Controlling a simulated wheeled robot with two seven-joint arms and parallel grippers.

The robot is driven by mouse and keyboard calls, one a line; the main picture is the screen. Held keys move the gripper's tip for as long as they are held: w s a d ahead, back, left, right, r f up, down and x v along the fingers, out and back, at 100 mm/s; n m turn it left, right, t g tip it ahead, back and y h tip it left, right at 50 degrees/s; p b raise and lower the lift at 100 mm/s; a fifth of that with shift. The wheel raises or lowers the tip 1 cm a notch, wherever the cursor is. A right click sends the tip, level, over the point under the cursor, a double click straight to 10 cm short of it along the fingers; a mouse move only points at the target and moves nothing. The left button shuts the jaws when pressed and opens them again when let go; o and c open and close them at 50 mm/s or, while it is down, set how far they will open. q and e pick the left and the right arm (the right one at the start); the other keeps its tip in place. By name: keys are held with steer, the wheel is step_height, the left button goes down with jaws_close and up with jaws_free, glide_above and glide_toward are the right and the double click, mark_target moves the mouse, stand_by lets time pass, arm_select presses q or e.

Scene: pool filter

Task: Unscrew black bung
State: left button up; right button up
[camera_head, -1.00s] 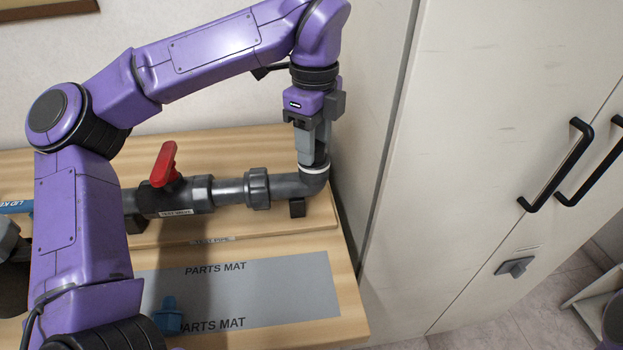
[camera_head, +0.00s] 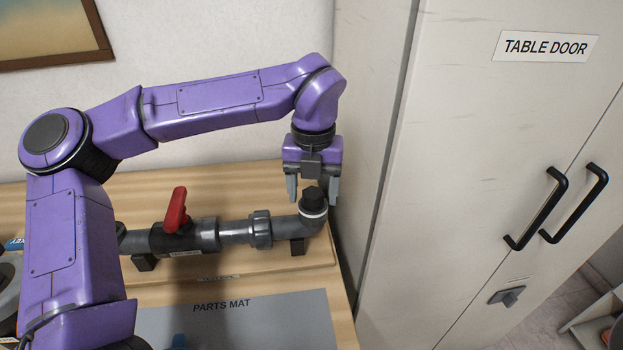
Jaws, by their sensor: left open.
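The black bung (camera_head: 312,199) sits upright in the raised end of the grey elbow at the right end of the pipe (camera_head: 238,232), with a white ring just below it. My left gripper (camera_head: 312,192) is open, its grey fingers pointing down. One finger is on the left of the bung and the other on its right, with a visible gap on the left side. I cannot tell whether the right finger touches it. My right gripper is not in view.
A red-handled valve (camera_head: 176,212) is on the pipe to the left. The grey parts mat (camera_head: 270,318) lies in front, with a blue piece (camera_head: 179,341) at the bottom edge. A tall white cabinet (camera_head: 460,160) stands close on the right.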

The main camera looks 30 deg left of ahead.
arm_select(q)
steer(key=m+p, duration=0.3)
steer(key=shift+r+m, duration=0.3)
steer(key=shift+r, duration=0.1)
steer(key=shift+f+m, duration=0.3)
steer(key=shift+f, duration=0.05)
steer(key=shift+f+b, duration=0.1)
steer(key=shift+b, duration=0.2)
steer(key=shift+w, duration=0.1)
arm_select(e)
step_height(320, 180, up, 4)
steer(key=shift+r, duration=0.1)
arm_select(q)
steer(key=shift+w, duration=0.1)
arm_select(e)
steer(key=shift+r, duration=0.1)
